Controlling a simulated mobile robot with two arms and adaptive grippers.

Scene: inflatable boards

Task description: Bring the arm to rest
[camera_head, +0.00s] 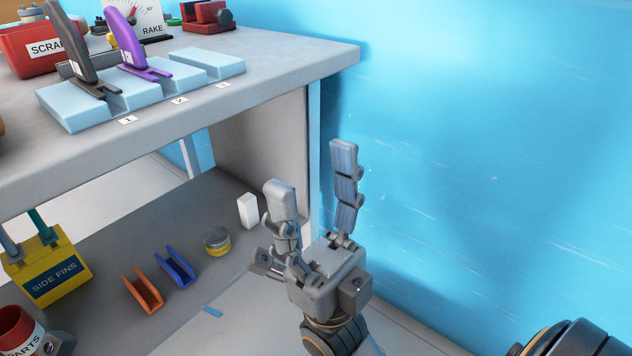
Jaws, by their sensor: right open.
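My right gripper (312,190) is open and empty. It points up in front of the workbench's right end, near the blue wall, with its fingers spread apart. It touches nothing that I can see. A dark rounded part of my own body (575,340) shows at the bottom right corner. My left gripper does not show in the head view.
The grey workbench (290,58) holds a light blue slotted rack (205,63) with a black fin and a purple fin (127,45). The lower shelf (110,265) has a yellow "SIDE FINS" box (50,275), orange and blue holders, a tin and a white block. The blue wall (490,150) bounds the right.

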